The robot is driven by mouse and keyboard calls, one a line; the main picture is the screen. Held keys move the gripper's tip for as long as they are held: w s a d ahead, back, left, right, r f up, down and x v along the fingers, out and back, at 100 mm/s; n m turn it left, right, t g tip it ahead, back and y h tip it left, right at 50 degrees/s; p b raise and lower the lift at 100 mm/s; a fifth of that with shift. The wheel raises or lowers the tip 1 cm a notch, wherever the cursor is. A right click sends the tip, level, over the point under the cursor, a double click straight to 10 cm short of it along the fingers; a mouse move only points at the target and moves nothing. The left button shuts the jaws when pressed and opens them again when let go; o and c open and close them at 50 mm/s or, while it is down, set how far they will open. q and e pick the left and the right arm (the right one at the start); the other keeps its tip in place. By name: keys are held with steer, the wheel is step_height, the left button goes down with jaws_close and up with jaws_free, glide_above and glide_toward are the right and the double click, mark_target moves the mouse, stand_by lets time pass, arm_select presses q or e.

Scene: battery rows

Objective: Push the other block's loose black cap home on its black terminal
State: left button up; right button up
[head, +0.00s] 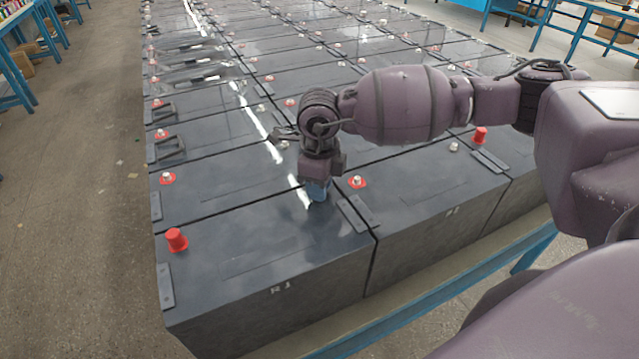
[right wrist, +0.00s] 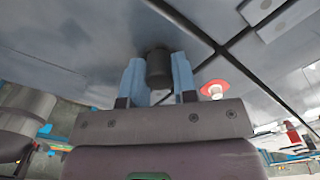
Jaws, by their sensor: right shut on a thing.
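My right gripper (head: 317,192) reaches down to the top of the front left block (head: 285,235), close to its far right corner. In the right wrist view its two blue fingers (right wrist: 159,80) are shut on the black cap (right wrist: 157,62), one on each side. The cap looks to be at or very near the block's top. The black terminal is hidden under the cap, so I cannot tell how far down it sits. In the head view the fingers hide the cap. My left gripper is not in view.
A red cap (head: 176,240) stands at this block's left end. The neighbouring block has a bare pale terminal with a red ring (head: 357,181) just right of my gripper, and another red cap (head: 480,135) farther right. Rows of blocks extend behind. A blue rail (head: 440,295) runs along the front.

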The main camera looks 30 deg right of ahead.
steer(key=o, duration=1.4)
steer(key=shift+o, duration=0.2)
steer(key=shift+r, duration=0.15)
steer(key=shift+r+p, duration=0.45)
steer(key=shift+r, duration=0.15)
steer(key=shift+r+p, duration=0.6)
steer(key=shift+r, duration=0.6)
steer(key=shift+r+p, duration=0.75)
steer(key=shift+r, duration=0.8)
